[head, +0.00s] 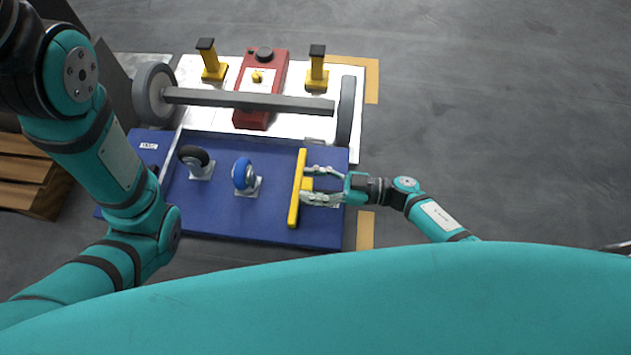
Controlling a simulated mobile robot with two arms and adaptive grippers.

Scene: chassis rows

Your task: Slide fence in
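A yellow bar, which I take to be the fence (297,188), stands crosswise near the right end of a blue board (225,217). A short yellow tab (307,184) sticks out from its right side. My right gripper (306,184) reaches in from the right. Its two fingers are spread, one on each side of the tab, with a gap visible between them. The fingertips are close to the bar; I cannot tell whether they touch it. My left arm shows at the left, but its gripper is outside the picture.
A black caster (195,158) and a blue caster (244,175) stand left of the bar. Behind the board lies a white plate (205,119) with a grey axle (250,100), a red block (262,72) and two yellow posts. Brown planks (30,185) lie at far left. The right floor is clear.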

